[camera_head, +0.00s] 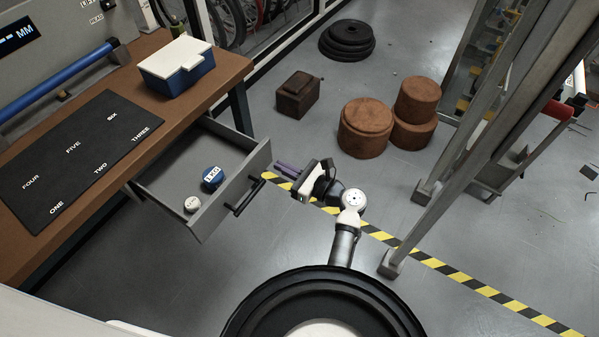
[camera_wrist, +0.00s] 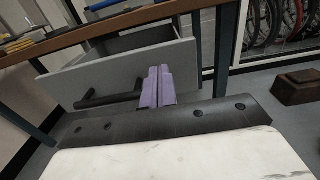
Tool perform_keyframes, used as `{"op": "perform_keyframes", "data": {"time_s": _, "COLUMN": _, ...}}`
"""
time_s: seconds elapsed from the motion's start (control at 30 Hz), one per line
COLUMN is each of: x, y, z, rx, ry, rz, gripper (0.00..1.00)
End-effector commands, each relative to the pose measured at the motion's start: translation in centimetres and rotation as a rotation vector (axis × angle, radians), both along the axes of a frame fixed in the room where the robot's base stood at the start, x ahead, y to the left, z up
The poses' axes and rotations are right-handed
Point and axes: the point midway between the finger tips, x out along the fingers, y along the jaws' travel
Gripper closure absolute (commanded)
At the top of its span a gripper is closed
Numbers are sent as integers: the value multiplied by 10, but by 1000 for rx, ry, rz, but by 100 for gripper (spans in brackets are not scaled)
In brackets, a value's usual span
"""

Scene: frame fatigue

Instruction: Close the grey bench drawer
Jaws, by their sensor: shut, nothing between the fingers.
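The grey bench drawer (camera_head: 226,208) is pulled out from under the brown bench in the head view. A blue round weight (camera_head: 212,178) and a small whitish round piece (camera_head: 192,204) lie inside it. Its black bar handle (camera_head: 246,195) is on the front panel. My gripper (camera_head: 281,170) is just right of the drawer front, near the handle's far end. In the wrist view the purple fingers (camera_wrist: 158,87) are together and empty, pointing at the front panel (camera_wrist: 115,76), right of the handle (camera_wrist: 105,99). I cannot tell whether they touch the panel.
The brown bench (camera_head: 225,66) carries a black mat (camera_head: 75,150) and a blue box with a white lid (camera_head: 176,68). Brown cylinders (camera_head: 365,125), a brown block (camera_head: 297,95) and black discs (camera_head: 347,40) stand on the floor behind. A grey metal frame (camera_head: 470,130) rises at right.

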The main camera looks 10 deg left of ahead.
Motion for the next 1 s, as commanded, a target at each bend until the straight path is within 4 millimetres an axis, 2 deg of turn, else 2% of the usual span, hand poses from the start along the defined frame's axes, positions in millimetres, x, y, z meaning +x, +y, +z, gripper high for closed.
{"op": "perform_keyframes", "data": {"time_s": 0.1, "x": 8, "y": 23, "z": 3, "rx": 0, "ry": -1, "rz": 3, "gripper": 100}}
{"op": "perform_keyframes", "data": {"time_s": 0.3, "x": 17, "y": 46, "z": 2, "rx": 0, "ry": -1, "rz": 1, "gripper": 100}}
{"op": "perform_keyframes", "data": {"time_s": 0.47, "x": 19, "y": 53, "z": 1, "rx": -1, "ry": -2, "rz": 1, "gripper": 100}}
{"op": "perform_keyframes", "data": {"time_s": 0.87, "x": 20, "y": 55, "z": 0, "rx": -1, "ry": -2, "rz": 0, "gripper": 100}}
{"op": "perform_keyframes", "data": {"time_s": 1.0, "x": 23, "y": 63, "z": 1, "rx": -1, "ry": -2, "rz": 1, "gripper": 100}}
